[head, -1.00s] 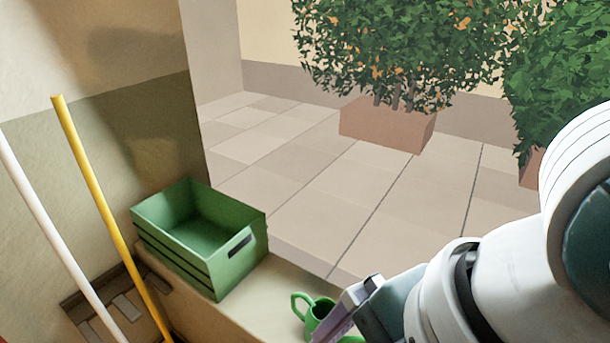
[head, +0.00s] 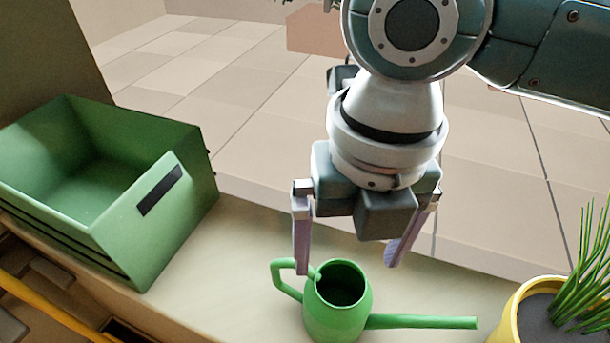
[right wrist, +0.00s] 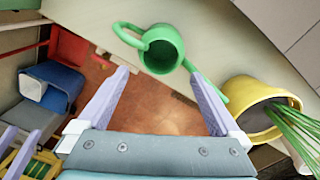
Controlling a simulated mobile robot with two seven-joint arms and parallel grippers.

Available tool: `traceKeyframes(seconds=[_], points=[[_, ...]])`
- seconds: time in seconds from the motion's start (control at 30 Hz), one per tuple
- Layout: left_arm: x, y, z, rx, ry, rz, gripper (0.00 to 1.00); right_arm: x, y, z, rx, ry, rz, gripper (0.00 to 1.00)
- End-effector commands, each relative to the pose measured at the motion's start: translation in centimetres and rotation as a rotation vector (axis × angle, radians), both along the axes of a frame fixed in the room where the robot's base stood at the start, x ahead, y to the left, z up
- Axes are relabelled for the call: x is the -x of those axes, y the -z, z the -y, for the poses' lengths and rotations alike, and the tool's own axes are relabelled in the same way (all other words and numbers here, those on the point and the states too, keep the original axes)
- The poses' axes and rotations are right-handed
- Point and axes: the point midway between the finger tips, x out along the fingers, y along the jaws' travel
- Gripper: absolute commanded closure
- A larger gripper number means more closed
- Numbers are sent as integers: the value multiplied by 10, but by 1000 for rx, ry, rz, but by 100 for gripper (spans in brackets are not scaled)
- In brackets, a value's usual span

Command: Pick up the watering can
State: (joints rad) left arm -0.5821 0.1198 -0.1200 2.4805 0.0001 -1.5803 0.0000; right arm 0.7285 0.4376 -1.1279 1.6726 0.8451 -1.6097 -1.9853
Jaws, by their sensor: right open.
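The green watering can (head: 338,312) stands upright on the beige shelf, its handle to the left and its long spout to the right in the head view. My right gripper (head: 345,262) is open and empty, pointing down, with its fingers apart just above and behind the can. In the right wrist view the can (right wrist: 162,48) lies beyond the two spread fingertips of the gripper (right wrist: 158,82), near the middle; no contact shows.
A green crate (head: 185,215) stands at the left on the shelf (head: 235,265). A yellow pot (head: 508,318) with a grassy plant is at the right, near the spout. A yellow pole (head: 45,305) is at the lower left. The shelf between crate and can is clear.

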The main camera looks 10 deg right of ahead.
Motion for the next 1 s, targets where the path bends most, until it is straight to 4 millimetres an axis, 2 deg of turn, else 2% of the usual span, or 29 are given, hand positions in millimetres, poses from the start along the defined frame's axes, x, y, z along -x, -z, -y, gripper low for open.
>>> traceKeyframes(seconds=[0.03,0.4,0.7,1.0], points=[[0,5,0,0,0,-1,50,0,9,0,0,1,-2,0],[0,23,0,0,0,0,50,0,60,1,0,1,0,0],[0,23,0,0,0,0,50,-1,64,1,-1,0,2,0],[-1,22,0,0,0,2,50,-1,64,1,-1,1,2,34]])
